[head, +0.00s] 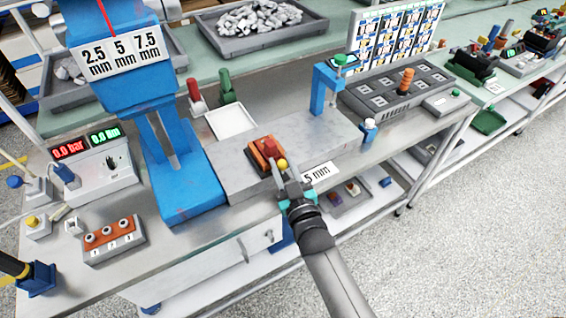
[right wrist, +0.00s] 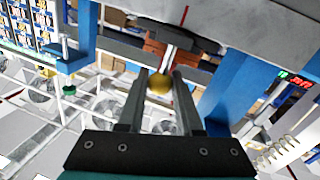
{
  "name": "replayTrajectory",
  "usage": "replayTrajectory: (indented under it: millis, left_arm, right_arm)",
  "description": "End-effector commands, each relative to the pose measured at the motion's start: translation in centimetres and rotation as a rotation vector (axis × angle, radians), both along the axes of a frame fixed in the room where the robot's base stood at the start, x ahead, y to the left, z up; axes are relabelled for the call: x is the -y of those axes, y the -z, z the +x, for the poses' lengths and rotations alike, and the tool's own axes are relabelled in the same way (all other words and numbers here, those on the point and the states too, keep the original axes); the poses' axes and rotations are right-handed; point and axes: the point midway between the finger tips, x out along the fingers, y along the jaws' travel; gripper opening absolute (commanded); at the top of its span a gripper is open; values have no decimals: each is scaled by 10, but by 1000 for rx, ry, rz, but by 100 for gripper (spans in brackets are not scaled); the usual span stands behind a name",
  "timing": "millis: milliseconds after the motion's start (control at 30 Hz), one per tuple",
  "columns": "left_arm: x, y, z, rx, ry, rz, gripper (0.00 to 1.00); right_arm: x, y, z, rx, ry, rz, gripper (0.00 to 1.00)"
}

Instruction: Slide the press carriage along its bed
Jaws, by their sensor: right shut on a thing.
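The press carriage (head: 258,158), a small dark block with orange sides and a red piece on top, sits on the grey bed (head: 235,178), to the right of the blue press (head: 180,180). A yellow ball knob (head: 282,164) sticks out from its near side. My right gripper (head: 285,172) is shut on the knob, reaching in from the front. In the right wrist view the knob (right wrist: 159,84) lies between the two fingers, with the carriage's orange side (right wrist: 165,48) behind it. My left gripper is not in view.
A blue bracket (head: 325,88) stands at the bed's far right end. Red and green handles (head: 226,86) stand behind the bed by a white tray (head: 230,121). A gauge box (head: 98,170) is at left.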

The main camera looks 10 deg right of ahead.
Motion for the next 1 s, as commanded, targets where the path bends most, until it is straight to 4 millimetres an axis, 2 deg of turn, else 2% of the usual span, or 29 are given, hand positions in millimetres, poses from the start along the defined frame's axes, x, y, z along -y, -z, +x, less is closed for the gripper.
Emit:
replayTrajectory:
  millis: [33, 233, 300, 533, 667, 767, 1000]
  left_arm:
    - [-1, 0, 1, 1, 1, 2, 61]
    - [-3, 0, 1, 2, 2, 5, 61]
    - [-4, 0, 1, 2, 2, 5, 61]
    - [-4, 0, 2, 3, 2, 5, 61]
    - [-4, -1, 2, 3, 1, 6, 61]
    - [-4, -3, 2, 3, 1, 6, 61]
    - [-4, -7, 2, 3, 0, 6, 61]
  right_arm:
    - [0, 1, 0, -1, 0, 1, 36]
    - [0, 1, 0, -1, 0, 1, 59]
    - [0, 0, 0, -1, 0, 1, 64]
    - [0, 0, -1, -1, 0, 1, 64]
    - [1, 1, -8, -3, 0, 1, 64]
    - [3, 1, -19, -4, 0, 0, 64]
    - [10, 1, -62, -4, 0, 0, 64]
